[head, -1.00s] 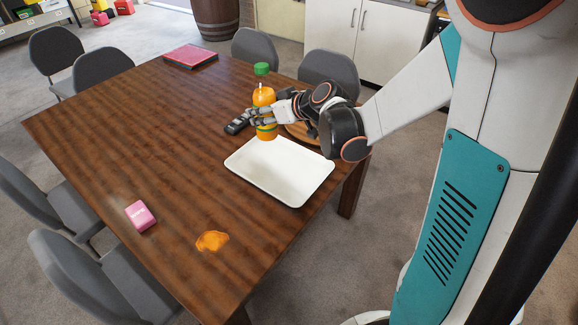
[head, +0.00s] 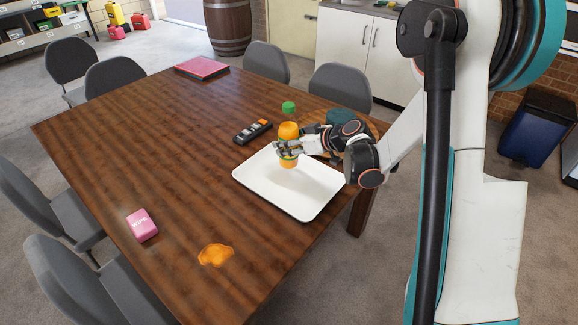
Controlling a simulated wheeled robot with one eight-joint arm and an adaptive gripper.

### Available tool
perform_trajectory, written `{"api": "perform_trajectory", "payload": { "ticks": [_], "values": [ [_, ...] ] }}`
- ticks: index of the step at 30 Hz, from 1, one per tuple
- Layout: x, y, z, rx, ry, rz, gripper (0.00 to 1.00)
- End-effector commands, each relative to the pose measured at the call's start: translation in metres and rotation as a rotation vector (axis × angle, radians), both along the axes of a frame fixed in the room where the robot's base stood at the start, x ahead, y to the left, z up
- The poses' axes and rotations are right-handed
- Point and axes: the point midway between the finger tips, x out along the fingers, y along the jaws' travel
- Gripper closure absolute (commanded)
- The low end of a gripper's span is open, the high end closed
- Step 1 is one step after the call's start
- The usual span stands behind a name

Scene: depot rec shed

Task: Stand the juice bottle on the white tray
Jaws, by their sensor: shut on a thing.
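The juice bottle (head: 289,130) is upright, with orange juice and a green cap (head: 288,107). My gripper (head: 289,147) is shut around its lower half, coming from the right, and the fingers hide part of it. The bottle's base shows below the fingers, over the far part of the white tray (head: 308,199). I cannot tell whether the base touches the tray or hangs just above it. The rest of the tray is bare and lies near the table's right edge.
A red folder (head: 201,67) lies at the far end. Grey chairs surround the table.

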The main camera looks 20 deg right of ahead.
Motion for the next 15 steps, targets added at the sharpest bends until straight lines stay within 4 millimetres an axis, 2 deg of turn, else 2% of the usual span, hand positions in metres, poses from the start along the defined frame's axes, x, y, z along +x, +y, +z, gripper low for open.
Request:
{"api": "perform_trajectory", "payload": {
  "ticks": [1,3,11,15],
  "values": [
    [0.001,0.000,-0.012,0.001,0.000,0.000,1.00],
    [0.000,0.000,-0.021,0.001,0.000,0.000,1.00],
    [0.000,0.000,-0.035,0.001,0.000,0.000,1.00],
    [0.000,0.000,-0.050,0.001,0.000,0.000,1.00]
  ]
}}
